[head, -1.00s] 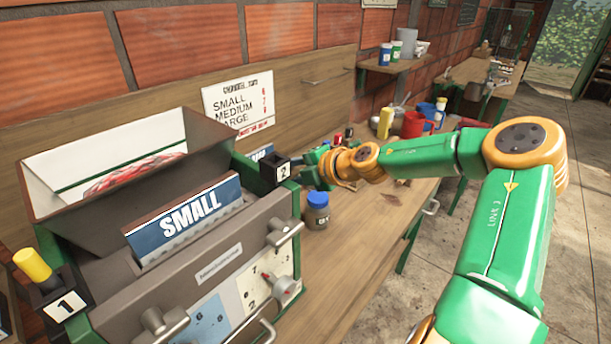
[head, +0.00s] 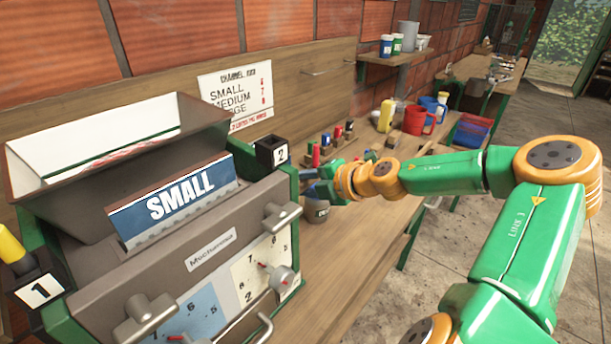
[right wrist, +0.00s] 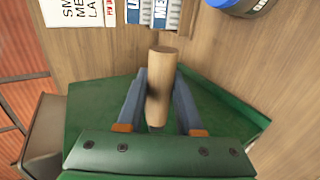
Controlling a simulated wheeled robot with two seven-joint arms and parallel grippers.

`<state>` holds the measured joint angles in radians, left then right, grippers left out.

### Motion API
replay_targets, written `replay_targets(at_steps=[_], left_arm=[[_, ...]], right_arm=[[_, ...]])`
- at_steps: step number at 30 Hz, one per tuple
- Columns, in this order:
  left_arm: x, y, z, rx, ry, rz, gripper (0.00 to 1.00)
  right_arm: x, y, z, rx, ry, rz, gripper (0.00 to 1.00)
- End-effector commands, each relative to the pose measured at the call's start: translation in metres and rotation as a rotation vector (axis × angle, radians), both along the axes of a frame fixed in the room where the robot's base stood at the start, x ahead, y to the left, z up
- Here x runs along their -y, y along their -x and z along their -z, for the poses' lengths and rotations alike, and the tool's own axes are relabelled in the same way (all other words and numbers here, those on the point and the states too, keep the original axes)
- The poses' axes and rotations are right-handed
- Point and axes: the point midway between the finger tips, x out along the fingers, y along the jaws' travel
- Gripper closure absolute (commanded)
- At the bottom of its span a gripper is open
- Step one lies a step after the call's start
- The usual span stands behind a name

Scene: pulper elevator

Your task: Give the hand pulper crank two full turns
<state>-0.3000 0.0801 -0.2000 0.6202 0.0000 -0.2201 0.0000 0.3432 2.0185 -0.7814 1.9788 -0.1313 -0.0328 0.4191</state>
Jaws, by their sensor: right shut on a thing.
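The grey and green pulper (head: 165,262) stands on the bench at the left of the head view, with a hopper on top and a blue SMALL plate (head: 175,203). My right gripper (head: 322,190) is at its right side, low beside the black box marked 2. In the right wrist view my right gripper (right wrist: 160,85) is shut on a round wooden handle (right wrist: 159,62), one finger on each side. I take this for the crank's handle; the crank arm is hidden. In the head view my gripper hides the handle. My left gripper is out of view.
A dark jar (head: 316,212) stands close by my right gripper. Coloured pegs (head: 338,132), a yellow bottle (head: 387,115) and red mugs (head: 416,119) stand further back on the bench. Knobs (head: 285,278) stick out of the pulper's front. The floor at right is clear.

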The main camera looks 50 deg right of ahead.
Motion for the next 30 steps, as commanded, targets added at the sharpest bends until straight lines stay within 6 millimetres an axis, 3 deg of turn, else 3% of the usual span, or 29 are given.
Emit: replay_targets(at_steps=[7, 14, 21, 30], left_arm=[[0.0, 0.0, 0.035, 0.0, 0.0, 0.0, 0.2], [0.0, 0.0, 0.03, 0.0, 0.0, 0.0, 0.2], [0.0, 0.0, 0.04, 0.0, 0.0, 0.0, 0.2], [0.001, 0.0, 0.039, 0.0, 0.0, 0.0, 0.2]], right_arm=[[0.001, 0.003, 0.04, 0.0, 0.004, 0.006, 1.0], [0.001, 0.003, 0.036, -0.001, 0.003, 0.005, 1.0], [-0.001, -0.008, 0.068, -0.004, 0.001, 0.004, 1.0], [-0.002, -0.01, 0.072, -0.003, 0.002, 0.004, 1.0]])
